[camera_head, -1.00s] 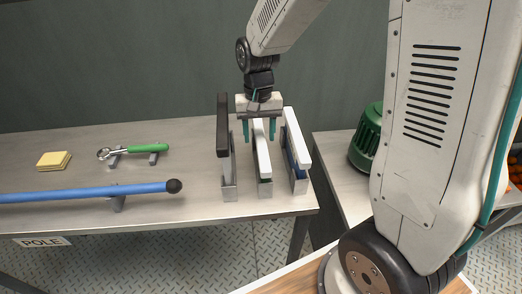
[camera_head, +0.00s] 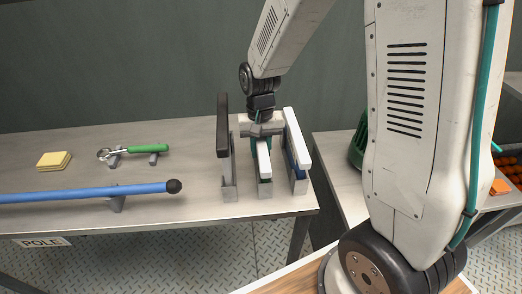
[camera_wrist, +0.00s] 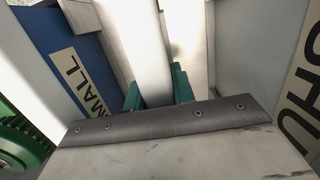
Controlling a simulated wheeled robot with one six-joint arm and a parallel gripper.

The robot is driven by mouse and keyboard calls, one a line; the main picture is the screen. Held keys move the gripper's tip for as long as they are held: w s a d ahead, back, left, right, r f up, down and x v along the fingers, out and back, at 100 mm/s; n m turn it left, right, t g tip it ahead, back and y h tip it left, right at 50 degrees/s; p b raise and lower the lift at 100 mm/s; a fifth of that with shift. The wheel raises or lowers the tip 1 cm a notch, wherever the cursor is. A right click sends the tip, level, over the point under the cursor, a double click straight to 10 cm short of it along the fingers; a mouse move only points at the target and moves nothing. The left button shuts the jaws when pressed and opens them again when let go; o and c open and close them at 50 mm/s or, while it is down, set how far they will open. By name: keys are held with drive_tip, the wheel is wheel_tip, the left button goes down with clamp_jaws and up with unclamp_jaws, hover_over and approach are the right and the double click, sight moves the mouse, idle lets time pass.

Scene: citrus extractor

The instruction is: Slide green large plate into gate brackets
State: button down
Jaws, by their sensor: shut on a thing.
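The green large plate stands upright in the middle slot of a rack, seen nearly edge-on; its white top bar (camera_head: 264,160) shows, and only a sliver of green shows low at its front. Its white bar also shows in the wrist view (camera_wrist: 146,45). My gripper (camera_head: 262,146) is over the far part of this bar, shut on it. In the wrist view its teal fingers (camera_wrist: 158,90) sit on either side of the bar. Most of the plate's face is hidden. No gate brackets can be made out.
A dark-topped plate (camera_head: 223,125) stands close on the left. A white-topped blue plate (camera_head: 297,138) stands close on the right; its label reads SMALL in the wrist view (camera_wrist: 80,80). A blue pole (camera_head: 80,194), a green-handled tool (camera_head: 145,148) and yellow pads (camera_head: 54,160) lie left.

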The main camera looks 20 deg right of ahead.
drive_tip(key=shift+r, duration=0.1)
wheel_tip(320, 180, up, 18)
idle(0.6)
